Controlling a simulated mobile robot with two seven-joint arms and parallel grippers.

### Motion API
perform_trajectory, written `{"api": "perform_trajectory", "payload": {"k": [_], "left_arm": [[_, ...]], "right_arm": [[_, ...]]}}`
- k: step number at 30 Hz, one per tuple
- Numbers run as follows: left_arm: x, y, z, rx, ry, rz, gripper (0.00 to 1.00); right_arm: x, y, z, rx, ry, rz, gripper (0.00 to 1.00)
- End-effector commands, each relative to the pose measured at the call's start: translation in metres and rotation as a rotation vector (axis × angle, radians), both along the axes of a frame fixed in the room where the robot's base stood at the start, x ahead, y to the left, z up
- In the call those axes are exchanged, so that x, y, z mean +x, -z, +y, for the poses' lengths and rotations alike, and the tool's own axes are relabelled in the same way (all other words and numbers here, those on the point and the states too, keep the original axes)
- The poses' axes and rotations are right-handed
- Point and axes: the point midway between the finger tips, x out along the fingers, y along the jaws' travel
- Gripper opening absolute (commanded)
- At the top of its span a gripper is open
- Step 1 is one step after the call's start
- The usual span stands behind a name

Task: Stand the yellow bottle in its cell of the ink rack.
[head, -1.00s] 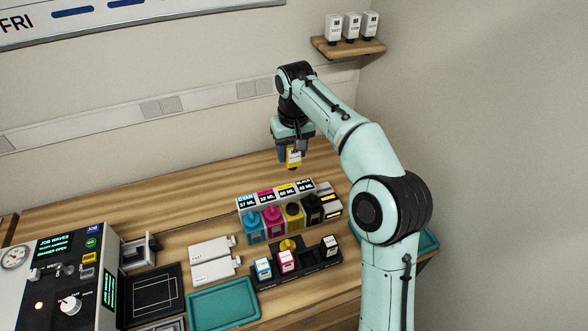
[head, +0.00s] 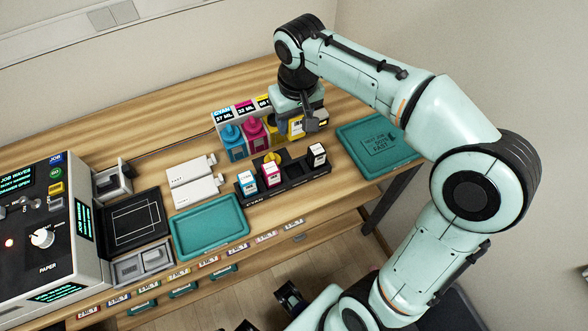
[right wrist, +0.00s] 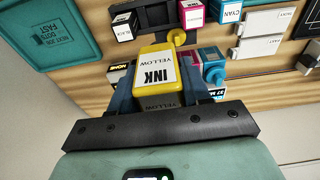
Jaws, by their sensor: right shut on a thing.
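My right gripper (head: 303,118) is shut on the yellow bottle (head: 295,127), behind and above the ink rack. In the right wrist view the bottle (right wrist: 158,72) has a white label reading INK YELLOW and sits between the blue fingers (right wrist: 160,92). The black ink rack (head: 289,181) holds a cyan-labelled bottle (head: 247,181), a magenta-labelled bottle (head: 271,174) and a black-labelled bottle (head: 317,155). A gap lies between the magenta-labelled and black-labelled bottles. A round yellow piece (head: 271,157) shows at the gap's back edge. My left gripper is not in view.
The cyan (head: 233,141) and magenta (head: 254,132) tanks stand behind the rack; my gripper covers others. Teal trays lie at the front (head: 211,226) and right (head: 375,146). White cartridges (head: 190,171) lie left of the rack. The printer (head: 45,245) is at far left.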

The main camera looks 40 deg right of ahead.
Motion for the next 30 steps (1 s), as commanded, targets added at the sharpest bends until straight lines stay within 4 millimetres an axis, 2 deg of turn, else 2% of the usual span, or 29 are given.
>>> {"api": "perform_trajectory", "payload": {"k": [1,3,12,15,20,27,30], "left_arm": [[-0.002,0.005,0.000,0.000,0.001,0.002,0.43],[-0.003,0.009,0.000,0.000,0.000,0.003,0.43],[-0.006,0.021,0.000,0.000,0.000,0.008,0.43],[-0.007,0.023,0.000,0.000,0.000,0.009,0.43],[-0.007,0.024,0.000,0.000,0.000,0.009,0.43],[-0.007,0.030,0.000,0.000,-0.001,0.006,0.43],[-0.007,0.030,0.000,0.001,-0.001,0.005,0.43]], "right_arm": [[-0.001,0.017,0.000,0.000,0.000,0.006,0.11],[-0.001,0.036,0.000,0.000,0.000,0.007,0.11],[0.000,0.111,0.000,0.001,0.000,0.005,0.11],[0.000,0.125,-0.001,0.000,0.001,0.004,0.11],[0.000,0.137,-0.001,0.000,0.001,0.002,0.11],[0.000,0.171,-0.001,0.000,0.000,0.004,0.11],[0.000,0.176,-0.001,0.000,0.000,0.001,0.11]]}}
